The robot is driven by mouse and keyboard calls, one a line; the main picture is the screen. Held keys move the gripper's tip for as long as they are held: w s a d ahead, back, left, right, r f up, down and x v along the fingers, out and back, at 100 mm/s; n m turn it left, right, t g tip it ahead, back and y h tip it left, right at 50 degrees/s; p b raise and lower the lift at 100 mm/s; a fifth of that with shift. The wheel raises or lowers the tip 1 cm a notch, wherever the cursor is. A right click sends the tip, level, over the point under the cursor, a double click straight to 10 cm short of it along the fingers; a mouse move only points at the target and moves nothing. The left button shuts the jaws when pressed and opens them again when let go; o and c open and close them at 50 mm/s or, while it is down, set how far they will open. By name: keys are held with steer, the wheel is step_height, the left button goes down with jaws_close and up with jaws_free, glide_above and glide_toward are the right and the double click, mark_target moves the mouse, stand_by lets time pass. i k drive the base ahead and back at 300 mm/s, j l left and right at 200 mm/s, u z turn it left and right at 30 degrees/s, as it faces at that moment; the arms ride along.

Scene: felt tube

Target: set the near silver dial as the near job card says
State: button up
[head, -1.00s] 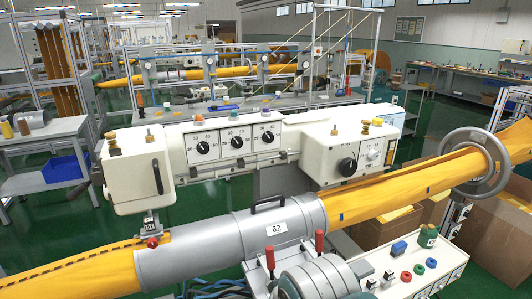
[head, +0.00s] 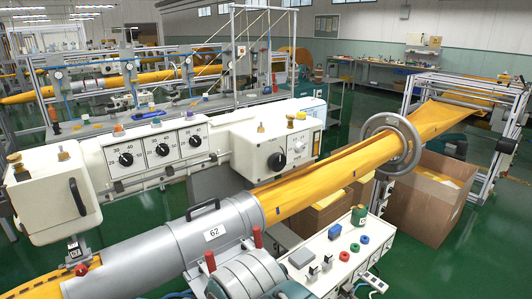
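The near machine's white head (head: 225,158) runs across the left and middle of the head view. Its face carries a row of three black dials, a left one (head: 125,159), a middle one (head: 162,149) and a right one (head: 195,141), each with a number scale too small to read surely. Farther right is a larger black knob (head: 277,160), with a small pale knob (head: 299,147) beside it. I cannot tell whether this pale knob is silver, nor read its setting. I make out no job card. My gripper is not in view.
A grey tube marked 62 (head: 185,243) carries yellow felt (head: 320,180) through a grey ring (head: 412,150). A white control box (head: 325,258) with coloured buttons stands in front. Cardboard boxes (head: 422,205) sit at right. Green floor (head: 465,262) is clear at the lower right.

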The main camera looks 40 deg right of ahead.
mark_target(299, 147)
steer(key=l, duration=0.5)
steer(key=k+l, duration=0.15)
steer(key=l, duration=0.35)
steer(key=l+u, duration=0.1)
steer(key=l, duration=0.4)
steer(key=k, duration=0.05)
